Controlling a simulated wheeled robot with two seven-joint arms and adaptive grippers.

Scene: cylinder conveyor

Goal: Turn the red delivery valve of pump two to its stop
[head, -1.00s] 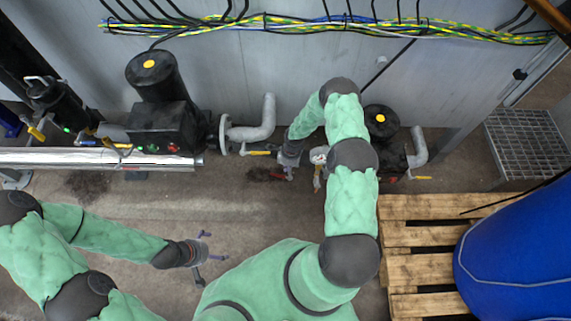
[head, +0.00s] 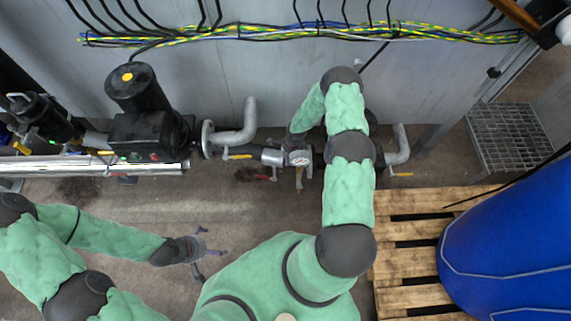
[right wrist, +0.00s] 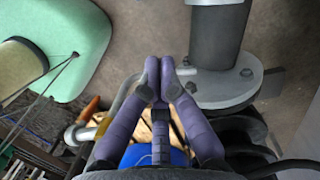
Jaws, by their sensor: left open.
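A small red handle (head: 262,177) shows in the head view below the pipework, left of a round white gauge (head: 299,158). I cannot tell its exact turn. A dark pump (head: 372,118) is mostly hidden behind my right arm. My right gripper (right wrist: 159,68) shows purple fingers meeting at the tips in the right wrist view, with nothing visible between them, beside a grey flanged pipe (right wrist: 217,50). In the head view its fingers are hard to make out. My left gripper (head: 207,251) is open and empty above the floor, away from the pipework.
Another black pump (head: 150,120) stands left with a grey elbow pipe (head: 235,130) and yellow-handled lever (head: 238,156). A wooden pallet (head: 405,262) and blue drum (head: 510,250) stand right. A cable bundle (head: 300,31) runs along the wall. Floor is bare between the pipework and me.

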